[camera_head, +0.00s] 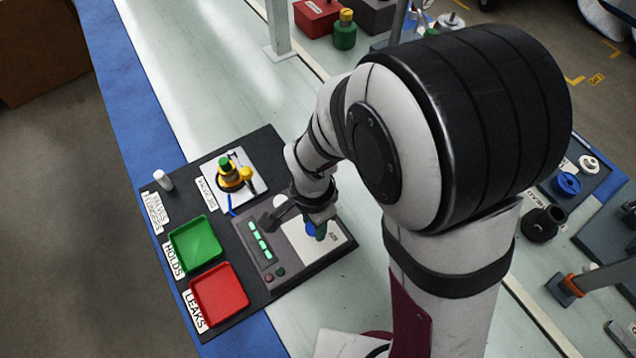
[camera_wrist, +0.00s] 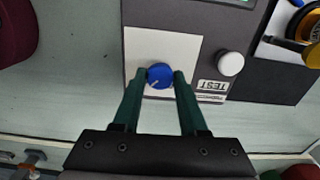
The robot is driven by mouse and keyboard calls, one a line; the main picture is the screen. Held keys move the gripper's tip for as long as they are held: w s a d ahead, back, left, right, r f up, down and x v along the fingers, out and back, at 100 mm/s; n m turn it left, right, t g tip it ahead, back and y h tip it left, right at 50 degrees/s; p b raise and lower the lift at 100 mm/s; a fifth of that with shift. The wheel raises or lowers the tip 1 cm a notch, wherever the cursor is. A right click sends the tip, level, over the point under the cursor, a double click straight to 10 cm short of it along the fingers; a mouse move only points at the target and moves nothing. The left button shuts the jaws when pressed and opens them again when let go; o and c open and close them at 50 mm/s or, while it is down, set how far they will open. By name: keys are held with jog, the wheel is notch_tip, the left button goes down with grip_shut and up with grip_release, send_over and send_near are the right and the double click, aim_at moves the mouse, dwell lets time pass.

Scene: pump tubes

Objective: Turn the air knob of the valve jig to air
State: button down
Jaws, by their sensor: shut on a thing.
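The valve jig (camera_head: 268,222) is a grey box with a row of green lights, beside a pale panel. The air knob (camera_wrist: 160,75) is blue and sits on the pale panel (camera_wrist: 145,45) in the wrist view. Its white pointer line runs toward the lower left there. My gripper (camera_wrist: 160,76) has one dark green finger on each side of the knob and is shut on it. In the head view my gripper (camera_head: 318,226) is over the pale panel; the blue knob is mostly hidden. The printed label by the knob is too small to read surely.
A white knob (camera_wrist: 230,63) marked TEST is near the blue knob. A valve on a white plate (camera_head: 257,184) stands behind the jig. A green tray (camera_head: 195,243) and a red tray (camera_head: 219,293) lie left, with a white cylinder (camera_head: 163,180) beyond.

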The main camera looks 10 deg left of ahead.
dwell(0.4)
jog(key=shift+c, duration=2.2)
grip_release()
notch_tip(320, 180, up, 16)
jog(key=shift+d+f, duration=0.1)
